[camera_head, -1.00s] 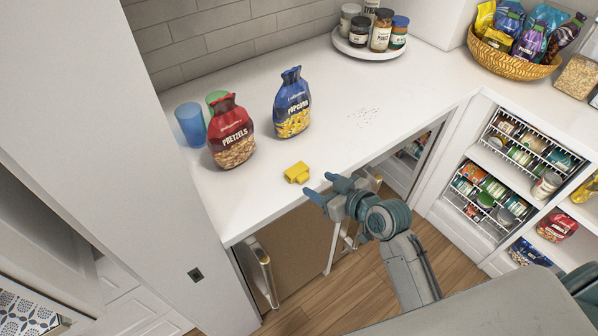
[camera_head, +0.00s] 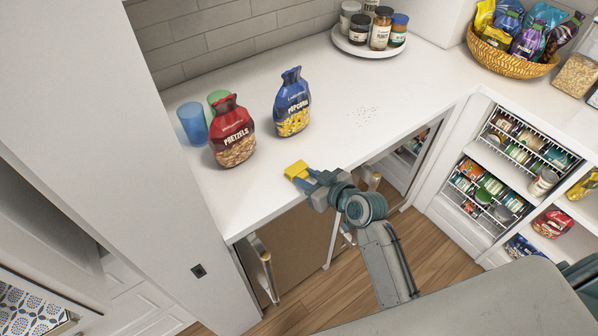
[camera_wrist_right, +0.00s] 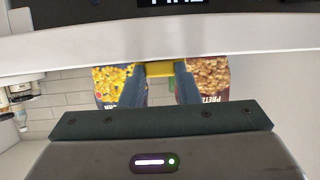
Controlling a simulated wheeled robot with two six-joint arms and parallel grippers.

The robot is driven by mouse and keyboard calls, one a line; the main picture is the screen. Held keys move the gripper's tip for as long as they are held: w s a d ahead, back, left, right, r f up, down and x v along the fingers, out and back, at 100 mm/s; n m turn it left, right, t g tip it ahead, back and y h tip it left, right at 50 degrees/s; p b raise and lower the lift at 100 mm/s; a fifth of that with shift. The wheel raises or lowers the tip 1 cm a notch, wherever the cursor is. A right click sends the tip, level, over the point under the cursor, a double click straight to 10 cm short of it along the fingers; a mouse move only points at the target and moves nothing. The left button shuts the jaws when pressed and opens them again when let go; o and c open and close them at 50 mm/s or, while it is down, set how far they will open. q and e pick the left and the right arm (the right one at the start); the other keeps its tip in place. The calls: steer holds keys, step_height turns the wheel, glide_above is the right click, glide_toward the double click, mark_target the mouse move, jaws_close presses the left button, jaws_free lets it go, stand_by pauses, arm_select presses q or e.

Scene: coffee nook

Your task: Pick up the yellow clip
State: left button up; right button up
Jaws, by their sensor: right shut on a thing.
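The yellow clip (camera_head: 296,169) is at the front part of the white counter, in front of the popcorn bag. My right gripper (camera_head: 306,178) reaches in over the counter's front edge and is shut on the clip. In the right wrist view the yellow clip (camera_wrist_right: 160,68) sits between the two blue fingertips (camera_wrist_right: 158,80). I cannot tell whether the clip is touching the counter or slightly above it. My left gripper is not in view.
A red pretzels bag (camera_head: 232,132) and a blue popcorn bag (camera_head: 292,103) stand behind the clip. Blue (camera_head: 192,124) and green (camera_head: 216,99) cups are at the left. A round tray of jars (camera_head: 369,48) and a snack basket (camera_head: 513,66) are farther back. Crumbs (camera_head: 367,116) lie on the otherwise clear counter right of the popcorn.

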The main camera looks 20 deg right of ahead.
steer(key=shift+r+b, duration=0.3)
steer(key=shift+r, duration=0.2)
step_height(320, 180, up, 3)
steer(key=shift+f+b, duration=0.15)
steer(key=shift+b, duration=0.45)
steer(key=s+d+r+b, duration=0.1)
steer(key=s+d+b, duration=0.1)
steer(key=s+d, duration=0.8)
steer(key=shift+s+r+b, duration=0.15)
steer(key=shift+s+b, duration=0.2)
steer(key=shift+s, duration=0.8)
steer(key=shift+d, duration=0.1)
